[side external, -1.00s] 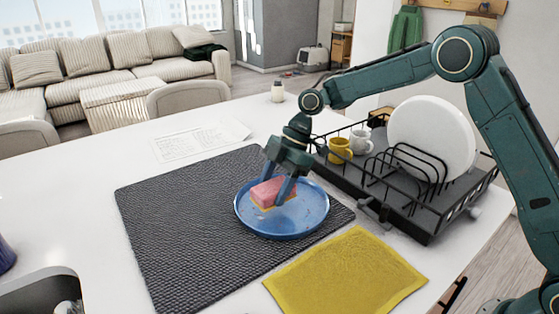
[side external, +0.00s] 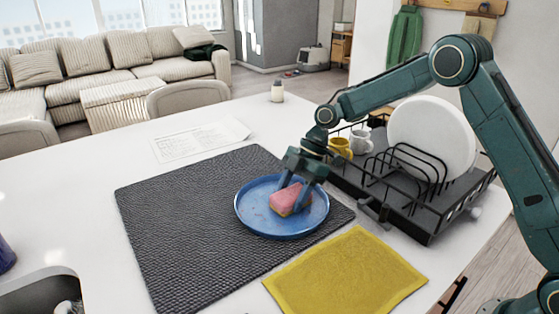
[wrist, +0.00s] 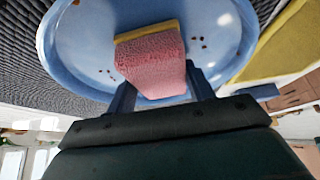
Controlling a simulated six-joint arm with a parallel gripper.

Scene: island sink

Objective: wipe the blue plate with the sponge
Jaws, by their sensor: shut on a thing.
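The blue plate (side external: 262,222) lies on the dark textured mat, near its right corner. My gripper (side external: 292,197) is shut on the pink and yellow sponge (side external: 289,199), over the right part of the plate. In the wrist view the sponge (wrist: 152,62) sits between the two fingers, yellow layer towards the plate (wrist: 85,50). Several small dark specks (wrist: 196,42) show on the plate there. The sponge appears to touch the plate, though its underside is hidden.
The dark mat (side external: 180,215) covers the middle of the white counter. A yellow cloth (side external: 347,272) lies in front right. A black dish rack (side external: 400,200) with a white plate (side external: 432,135) and mugs (side external: 340,147) stands at the right. The sink (side external: 40,295) is at the lower left.

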